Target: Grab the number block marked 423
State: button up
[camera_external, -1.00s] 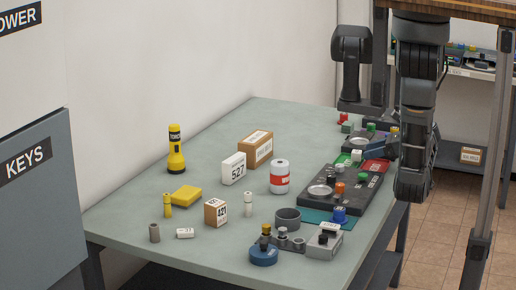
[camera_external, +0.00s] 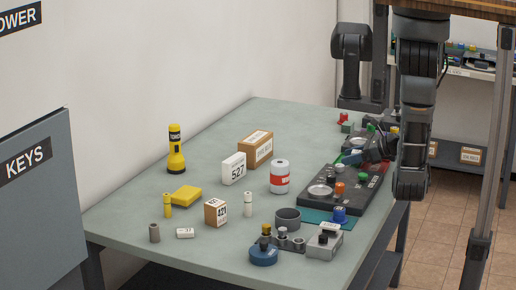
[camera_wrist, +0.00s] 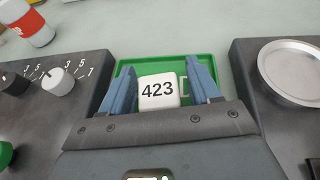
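The white number block marked 423 (camera_wrist: 158,91) sits upright on a green tray (camera_wrist: 124,72) in the wrist view, its number facing the camera. My gripper (camera_wrist: 163,76) has its two blue fingers open, one on each side of the block. A narrow gap shows between the block and the fingers, clearer on the right. In the external view my gripper (camera_external: 372,152) is low over the far right of the table, and I cannot make out the block clearly there.
In the wrist view, a dark panel with knobs (camera_wrist: 50,90) lies left of the tray, and another with a round metal dish (camera_wrist: 295,72) lies right.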

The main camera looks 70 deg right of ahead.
jog(key=c, duration=0.9)
